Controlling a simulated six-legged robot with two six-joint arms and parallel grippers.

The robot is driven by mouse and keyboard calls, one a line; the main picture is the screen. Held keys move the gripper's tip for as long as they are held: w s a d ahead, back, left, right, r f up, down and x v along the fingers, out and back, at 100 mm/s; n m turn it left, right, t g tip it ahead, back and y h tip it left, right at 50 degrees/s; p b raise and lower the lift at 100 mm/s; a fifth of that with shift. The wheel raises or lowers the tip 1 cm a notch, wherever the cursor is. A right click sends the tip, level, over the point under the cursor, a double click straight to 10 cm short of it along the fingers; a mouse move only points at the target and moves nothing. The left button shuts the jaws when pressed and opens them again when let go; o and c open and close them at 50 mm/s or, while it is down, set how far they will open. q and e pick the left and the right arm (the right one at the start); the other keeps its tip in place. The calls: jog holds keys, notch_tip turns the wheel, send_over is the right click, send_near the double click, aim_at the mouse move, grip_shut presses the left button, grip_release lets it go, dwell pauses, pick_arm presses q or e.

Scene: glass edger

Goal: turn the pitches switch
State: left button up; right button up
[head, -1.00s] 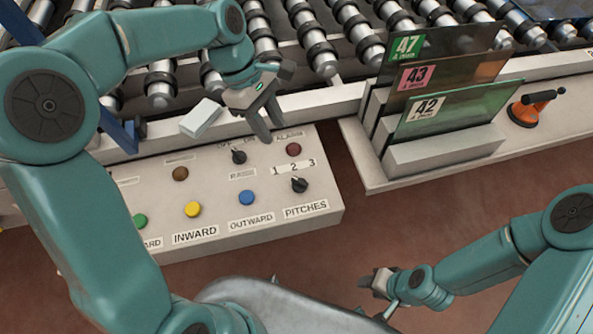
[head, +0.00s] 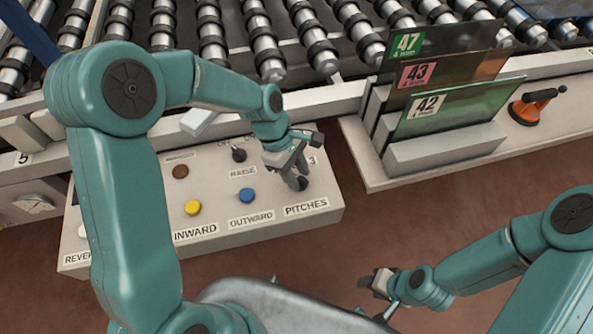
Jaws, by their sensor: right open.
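The control panel (head: 326,188) lies below the roller conveyor in the head view. The black pitches switch above that label is hidden behind my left gripper (head: 296,183). Only the number 3 of its scale shows, just right of the gripper. My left gripper points down over the switch's place, with its fingers close together. I cannot tell whether they touch or grip the switch. My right gripper (head: 378,296) is open and empty at the lower middle, away from the panel.
A black RAISE knob (head: 239,155), a blue button (head: 247,195), a yellow button (head: 193,207) and a brown button (head: 180,171) are on the panel near my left arm. A rack (head: 440,152) of numbered glass sheets and an orange suction lifter (head: 530,108) stand to the right.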

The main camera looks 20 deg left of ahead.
pick_arm(q)
grip_shut()
jog(key=m+g+p, duration=0.1)
jog(key=m, duration=0.2)
jog(key=shift+w, duration=0.15)
jog(key=m+g+y, duration=0.1)
jog(key=m, duration=0.2)
jog(key=shift+w+d+m+p, duration=0.1)
jog(key=shift+w+m+p, duration=0.05)
jog(key=shift+m+p, duration=0.15)
jog(key=m+y, duration=0.1)
jog(key=m, duration=0.1)
jog(key=m+g+y, duration=0.1)
jog(key=m, duration=0.2)
jog(key=shift+w+d, duration=0.1)
jog(key=shift+d, duration=0.1)
jog(key=m, duration=0.2)
jog(key=m+y, duration=0.1)
jog(key=m, duration=0.1)
jog(key=m+y, duration=0.1)
jog(key=m, duration=0.1)
jog(key=shift+d+g, duration=0.25)
jog(key=shift+g, duration=0.05)
jog(key=shift+m, duration=0.3)
